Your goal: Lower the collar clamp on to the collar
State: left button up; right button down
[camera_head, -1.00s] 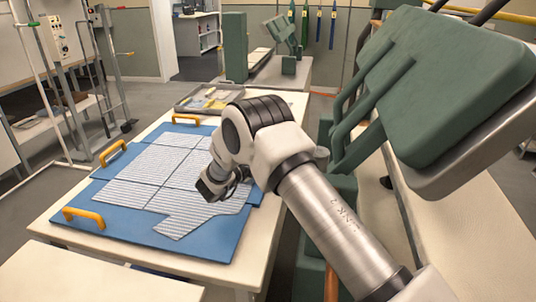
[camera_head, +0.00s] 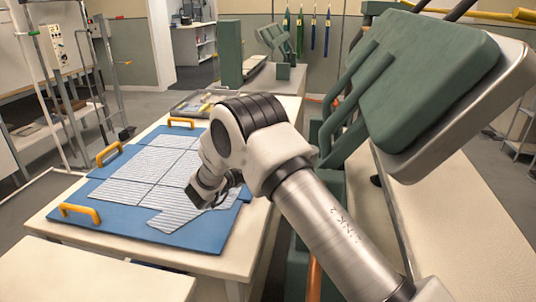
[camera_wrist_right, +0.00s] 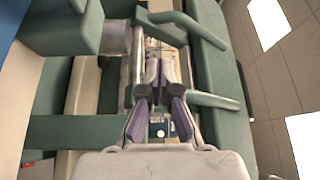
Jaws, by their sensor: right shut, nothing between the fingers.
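A large green padded press head (camera_head: 425,90) with a grey metal backing hangs tilted at the upper right in the head view. Two green bars (camera_head: 355,115) run along its left side. I cannot tell which part is the collar clamp, and I cannot make out a collar. My right arm reaches across the middle of the head view, where its fingertips are hidden. In the right wrist view my right gripper (camera_wrist_right: 161,70) is shut and empty. A green curved bar (camera_wrist_right: 214,101) is to its right, and another green bar (camera_wrist_right: 180,24) is beyond its fingertips. My left gripper is out of view.
A blue board (camera_head: 205,232) with orange handles (camera_head: 80,213) and striped cloth pieces (camera_head: 150,165) lies on the table left of my arm. A shallow tray (camera_head: 195,103) is behind it. Green machine parts (camera_wrist_right: 60,25) crowd the right wrist view on both sides.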

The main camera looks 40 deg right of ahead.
jog(key=a, duration=0.2)
jog(key=a+f, duration=0.1)
jog(key=a, duration=0.2)
jog(key=shift+w+f+b, duration=0.1)
jog(key=shift+f+b, duration=0.1)
jog(key=shift+b, duration=0.1)
